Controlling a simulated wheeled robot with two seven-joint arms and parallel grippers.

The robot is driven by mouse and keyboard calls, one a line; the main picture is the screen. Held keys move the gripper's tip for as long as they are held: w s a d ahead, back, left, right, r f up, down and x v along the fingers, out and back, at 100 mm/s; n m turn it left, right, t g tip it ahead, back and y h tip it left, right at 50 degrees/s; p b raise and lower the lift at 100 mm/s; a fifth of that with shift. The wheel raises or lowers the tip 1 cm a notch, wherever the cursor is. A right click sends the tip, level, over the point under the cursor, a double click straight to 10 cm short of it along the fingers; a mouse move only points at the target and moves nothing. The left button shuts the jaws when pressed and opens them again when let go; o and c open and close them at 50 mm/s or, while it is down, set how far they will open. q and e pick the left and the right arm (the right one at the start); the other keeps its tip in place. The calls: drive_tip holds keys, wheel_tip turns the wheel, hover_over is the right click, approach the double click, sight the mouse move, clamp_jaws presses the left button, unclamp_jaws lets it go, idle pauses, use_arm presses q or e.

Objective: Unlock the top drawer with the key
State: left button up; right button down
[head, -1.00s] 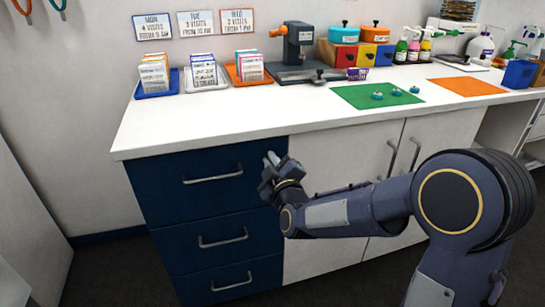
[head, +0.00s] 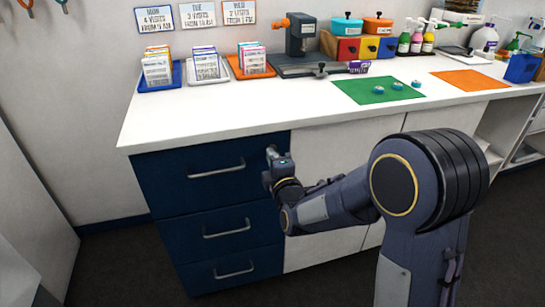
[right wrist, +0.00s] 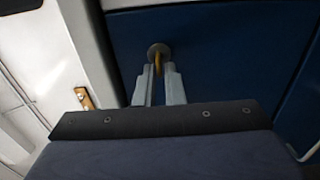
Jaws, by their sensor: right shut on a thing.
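The top drawer (head: 160,180) is the uppermost of the dark blue drawers under the counter and is closed. My right gripper (head: 273,157) is at its upper right corner. In the right wrist view, the fingers of my right gripper (right wrist: 157,86) are shut on a brass key (right wrist: 157,67). The key's far end meets the round grey lock (right wrist: 158,48) on the blue drawer front. How deep it sits in the lock is hidden. My left gripper is in neither view.
The white counter (head: 230,115) overhangs the drawers. White cupboard doors (head: 325,160) stand right of them. A green mat (head: 350,90) with small teal-topped pieces and an orange mat (head: 470,81) lie on the counter. The floor at the left is clear.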

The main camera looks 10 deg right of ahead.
idle(0.5)
drive_tip(key=c, duration=1.5)
unclamp_jaws()
drive_tip(key=s+p, duration=0.1)
drive_tip(key=s, duration=0.7)
drive_tip(key=shift+d, duration=0.1)
drive_tip(key=shift+w, duration=0.1)
